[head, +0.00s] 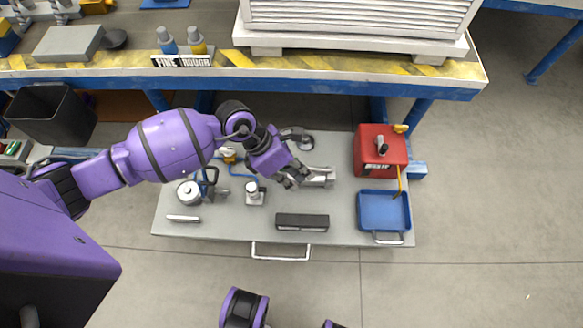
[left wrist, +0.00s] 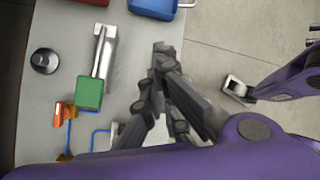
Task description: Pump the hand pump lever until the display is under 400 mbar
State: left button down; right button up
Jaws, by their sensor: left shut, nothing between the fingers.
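The silver hand pump (head: 320,178) lies on the grey cart top (head: 340,208). In the left wrist view, its long silver lever (left wrist: 104,48) ends in a green block (left wrist: 89,93). My left gripper (head: 290,182) is shut and empty, just left of the pump in the head view, and hides part of it. In the left wrist view, the shut fingers (left wrist: 160,68) are to the right of the green block, apart from it. A dark bar (head: 302,222) lies near the cart's front edge. I cannot read any pressure display.
A red box (head: 380,150) and a blue tray (head: 384,211) are at the cart's right. A silver pot (head: 188,193) and a small valve-like part (head: 254,192) stand left. A striped workbench (head: 300,68) runs behind. Floor to the right is clear.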

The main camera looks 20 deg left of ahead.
pick_arm(q)
jog(key=w+a+f+m+t+y+b, duration=0.1)
jog(key=w+a+f+m+y+b, duration=0.1)
jog(key=w+a+y, duration=0.2)
jog(key=w+a, duration=0.3)
jog(key=a, duration=0.1)
jog(key=shift+w+a+f, duration=0.2)
jog(key=shift+w+f, duration=0.1)
jog(key=shift+w, duration=0.05)
pick_arm(e)
jog(key=f, duration=0.3)
jog(key=shift+w+d, duration=0.2)
pick_arm(q)
jog(key=shift+f+b, duration=0.1)
jog(key=shift+b, duration=0.2)
pick_arm(e)
jog(key=shift+f, duration=0.1)
